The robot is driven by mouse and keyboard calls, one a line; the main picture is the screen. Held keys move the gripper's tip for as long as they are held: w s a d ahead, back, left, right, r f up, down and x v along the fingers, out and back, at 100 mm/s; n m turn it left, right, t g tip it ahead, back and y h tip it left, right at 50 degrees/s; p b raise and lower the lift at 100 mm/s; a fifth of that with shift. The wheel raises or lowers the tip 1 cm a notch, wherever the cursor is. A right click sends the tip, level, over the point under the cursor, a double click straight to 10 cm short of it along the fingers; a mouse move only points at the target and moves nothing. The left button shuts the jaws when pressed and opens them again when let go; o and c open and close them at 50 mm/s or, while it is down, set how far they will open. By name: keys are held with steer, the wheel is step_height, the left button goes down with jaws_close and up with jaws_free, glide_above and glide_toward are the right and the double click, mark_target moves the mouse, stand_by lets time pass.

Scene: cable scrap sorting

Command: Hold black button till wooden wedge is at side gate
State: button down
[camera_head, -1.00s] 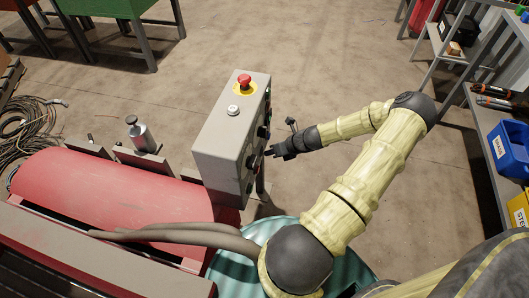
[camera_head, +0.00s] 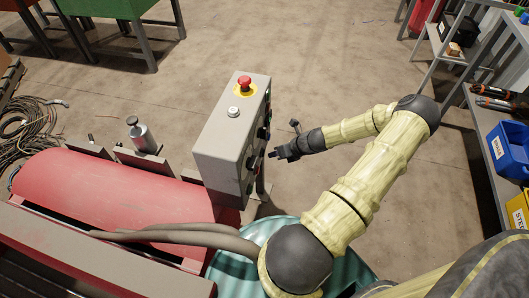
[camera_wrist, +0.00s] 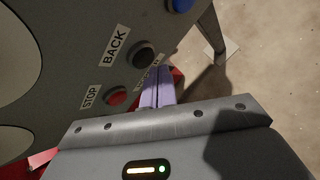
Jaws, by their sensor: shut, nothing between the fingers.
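My gripper is shut and empty. In the wrist view its pale fingers (camera_wrist: 158,88) point toward the panel just below and right of the black button. The head view shows a small gap between fingertips and box. They partly cover another label. I cannot identify a wooden wedge or a side gate in these views.
A red STOP button (camera_wrist: 115,95) and a blue button (camera_wrist: 180,4) flank the black one. A red mushroom button (camera_head: 244,80) tops the box. A red machine cover (camera_head: 110,200) lies left. Shelving with a blue bin (camera_head: 508,150) stands right. The floor behind is open.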

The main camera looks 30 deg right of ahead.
steer(key=shift+s+d, duration=0.15)
steer(key=shift+s+d+p, duration=0.85)
steer(key=shift+s+d, duration=0.7)
steer(key=shift+s, duration=0.3)
steer(key=shift+a, duration=0.1)
